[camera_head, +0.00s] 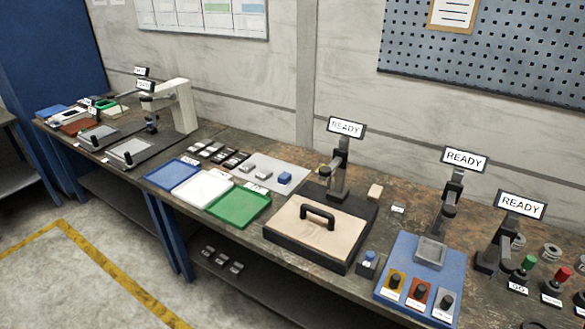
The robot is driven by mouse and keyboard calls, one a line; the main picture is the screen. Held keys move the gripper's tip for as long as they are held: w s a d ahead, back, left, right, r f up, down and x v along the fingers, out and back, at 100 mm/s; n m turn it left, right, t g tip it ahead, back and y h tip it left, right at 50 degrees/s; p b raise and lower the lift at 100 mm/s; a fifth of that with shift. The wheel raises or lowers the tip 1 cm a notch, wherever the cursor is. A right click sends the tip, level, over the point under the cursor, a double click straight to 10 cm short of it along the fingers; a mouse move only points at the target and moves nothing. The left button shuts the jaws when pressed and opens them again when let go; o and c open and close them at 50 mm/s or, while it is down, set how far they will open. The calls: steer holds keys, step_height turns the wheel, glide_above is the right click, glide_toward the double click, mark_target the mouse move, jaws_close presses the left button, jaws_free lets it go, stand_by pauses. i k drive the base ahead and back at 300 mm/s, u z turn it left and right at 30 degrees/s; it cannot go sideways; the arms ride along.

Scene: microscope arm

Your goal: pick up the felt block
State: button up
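No block is labelled felt, so I cannot tell for sure which one it is. My gripper is not in view.
Blue (172,174), white (205,190) and green (238,208) trays line the bench front. A blue fixture (421,277) stands to the right. Floor in front is clear.

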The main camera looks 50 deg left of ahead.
mark_target(284, 178)
steer(key=z, duration=1.3)
steer(key=k, duration=1.25)
steer(key=u, duration=2.85)
steer(key=i, duration=1.05)
steer(key=u, duration=0.05)
